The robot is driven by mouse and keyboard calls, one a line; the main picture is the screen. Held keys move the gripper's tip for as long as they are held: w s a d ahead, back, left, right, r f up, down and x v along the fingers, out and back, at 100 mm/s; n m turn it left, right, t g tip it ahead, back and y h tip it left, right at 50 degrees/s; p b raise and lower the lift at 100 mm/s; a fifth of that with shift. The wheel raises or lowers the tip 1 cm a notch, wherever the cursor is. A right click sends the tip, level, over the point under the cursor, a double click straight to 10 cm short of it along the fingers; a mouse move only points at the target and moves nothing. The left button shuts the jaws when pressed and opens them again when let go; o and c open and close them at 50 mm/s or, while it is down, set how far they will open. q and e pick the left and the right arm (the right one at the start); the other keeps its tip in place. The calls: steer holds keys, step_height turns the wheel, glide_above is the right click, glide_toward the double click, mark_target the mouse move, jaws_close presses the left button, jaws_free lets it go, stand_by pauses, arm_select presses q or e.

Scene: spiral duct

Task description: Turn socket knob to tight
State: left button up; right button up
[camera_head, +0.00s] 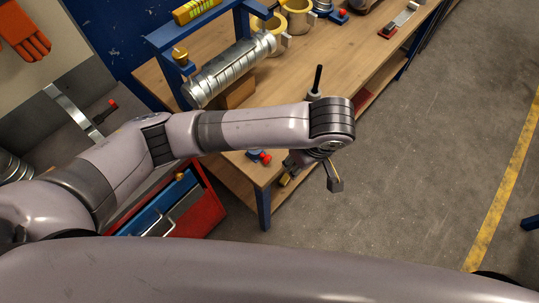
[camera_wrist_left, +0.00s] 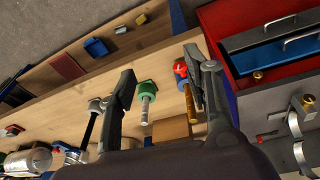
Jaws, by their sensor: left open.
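My left gripper (camera_head: 300,160) is low at the bench's front corner, mostly hidden by my own arm in the head view. In the left wrist view its two fingers (camera_wrist_left: 160,65) are spread apart and empty. Between them, farther off, are a green-topped part with a metal threaded shaft (camera_wrist_left: 146,92) and a red knob (camera_wrist_left: 181,70) on a blue base. The red knob also shows in the head view (camera_head: 265,158), left of the gripper and apart from it. I cannot tell which part is the socket knob, nor how it is turned. My right gripper is not in view.
A silver spiral duct (camera_head: 230,70) lies by a blue frame (camera_head: 165,40) on the wooden bench (camera_head: 345,62). A brass knob (camera_head: 180,56) sits on the frame. A red cabinet (camera_head: 205,205) with blue drawers stands left below.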

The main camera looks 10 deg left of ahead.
mark_target(269, 159)
arm_select(q)
steer(key=w+a+r+n+y, duration=0.2)
steer(key=a, duration=0.1)
steer(key=shift+t, duration=0.4)
steer(key=x, duration=1.7)
steer(key=shift+w+a+f, duration=0.2)
steer(key=shift+a+f, duration=0.05)
steer(key=shift+a, duration=0.15)
steer(key=shift+c, duration=0.6)
jaws_close()
